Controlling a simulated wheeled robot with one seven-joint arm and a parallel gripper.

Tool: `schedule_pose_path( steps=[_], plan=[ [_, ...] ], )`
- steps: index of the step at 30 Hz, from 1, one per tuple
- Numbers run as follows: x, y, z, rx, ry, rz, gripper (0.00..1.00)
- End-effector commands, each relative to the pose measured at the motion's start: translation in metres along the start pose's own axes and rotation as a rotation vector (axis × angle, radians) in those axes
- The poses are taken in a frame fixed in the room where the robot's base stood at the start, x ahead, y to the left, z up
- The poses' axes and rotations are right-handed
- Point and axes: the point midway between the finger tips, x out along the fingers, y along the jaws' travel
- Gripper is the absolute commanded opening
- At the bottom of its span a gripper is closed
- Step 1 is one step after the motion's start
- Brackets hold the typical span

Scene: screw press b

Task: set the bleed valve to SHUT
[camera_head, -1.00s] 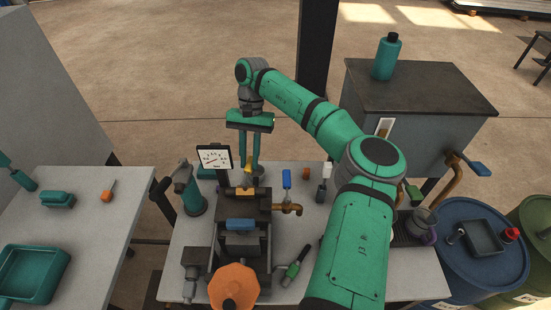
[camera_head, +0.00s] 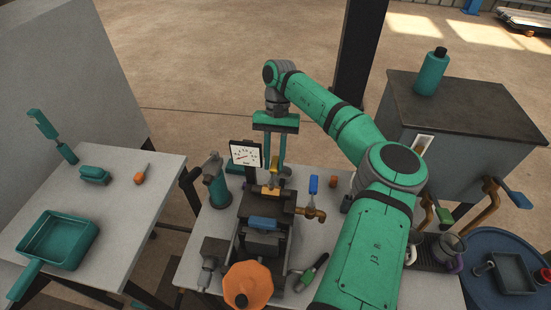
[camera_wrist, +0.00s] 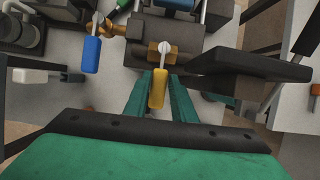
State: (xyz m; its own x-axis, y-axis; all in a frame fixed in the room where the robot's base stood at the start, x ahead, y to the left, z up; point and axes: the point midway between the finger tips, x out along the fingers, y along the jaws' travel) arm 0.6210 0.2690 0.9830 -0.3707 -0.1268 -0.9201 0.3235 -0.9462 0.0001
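A yellow lever (camera_wrist: 158,90) sits on a brass valve body on top of the dark press (camera_wrist: 198,58). It also shows in the head view (camera_head: 275,164), close to the fingertips. My gripper (camera_wrist: 162,78) comes from above, with one green finger on each side of the yellow lever. The fingers look apart, and I cannot tell whether they touch the lever. A blue lever (camera_wrist: 91,54) stands on a brass tap (camera_head: 312,213) at the press's side. No SHUT mark is readable, and the frames do not show which lever is the bleed valve.
A dial gauge (camera_head: 246,155) stands close beside my fingers. An orange knob (camera_head: 248,285) is at the press's front. A teal bottle-shaped tool (camera_head: 216,182) and a green-handled tool (camera_head: 312,272) flank the press. A side table (camera_head: 130,215) holds a teal pan.

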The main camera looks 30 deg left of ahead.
Motion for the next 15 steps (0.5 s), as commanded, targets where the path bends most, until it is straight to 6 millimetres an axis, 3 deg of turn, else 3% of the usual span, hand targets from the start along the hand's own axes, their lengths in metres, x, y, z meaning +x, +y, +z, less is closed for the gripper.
schedule_pose_path(
  steps=[11,15],
  plan=[
    [-0.002,0.000,-0.002,0.004,0.006,-0.002,0.38],
    [-0.014,0.000,-0.002,0.005,0.009,-0.002,0.38]
  ],
)
